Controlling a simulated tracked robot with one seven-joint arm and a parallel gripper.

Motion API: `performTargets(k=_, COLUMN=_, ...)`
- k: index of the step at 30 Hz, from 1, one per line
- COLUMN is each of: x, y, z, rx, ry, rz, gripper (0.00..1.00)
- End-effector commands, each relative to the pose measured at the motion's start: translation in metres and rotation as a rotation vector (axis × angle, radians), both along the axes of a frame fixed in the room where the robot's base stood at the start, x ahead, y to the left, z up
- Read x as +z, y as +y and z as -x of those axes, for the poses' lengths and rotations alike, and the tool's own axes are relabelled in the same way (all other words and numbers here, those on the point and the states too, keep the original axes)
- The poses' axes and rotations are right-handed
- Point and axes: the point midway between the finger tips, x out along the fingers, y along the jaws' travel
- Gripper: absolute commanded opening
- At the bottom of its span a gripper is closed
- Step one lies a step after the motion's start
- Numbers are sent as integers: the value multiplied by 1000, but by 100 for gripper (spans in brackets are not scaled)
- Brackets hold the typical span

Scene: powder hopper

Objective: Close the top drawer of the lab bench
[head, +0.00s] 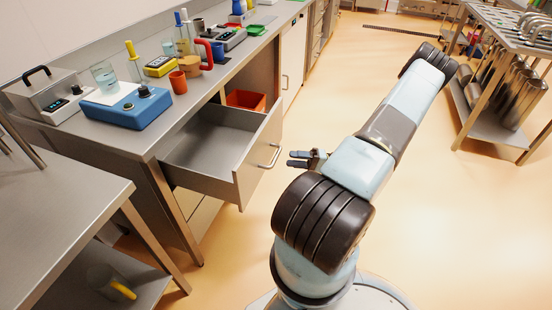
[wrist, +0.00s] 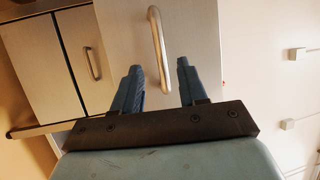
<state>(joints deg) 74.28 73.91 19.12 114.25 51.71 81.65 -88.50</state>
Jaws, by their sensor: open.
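The top drawer (head: 237,165) of the lab bench (head: 150,140) is pulled well out, and its inside looks empty. Its front panel carries a curved metal handle (head: 270,156). My gripper (head: 302,159) is in front of the drawer, a little to the right of the handle and apparently apart from it. The drawer handle (wrist: 159,50) shows just ahead, between the fingers in the picture.
A blue stirrer-like device (head: 127,106), cups and bottles stand on the bench top. An orange bin (head: 246,100) sits in an open bay behind the drawer. A steel table (head: 60,215) stands at the lower left. A metal rack (head: 500,90) is at the right; the floor between is clear.

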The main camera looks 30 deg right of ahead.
Motion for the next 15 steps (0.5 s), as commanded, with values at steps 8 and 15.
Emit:
performTargets(k=8, x=9, y=40, z=-22, rx=2, ry=1, rz=0, gripper=42)
performTargets(k=15, x=12, y=59, z=-32, rx=1, ry=0, rz=1, gripper=42)
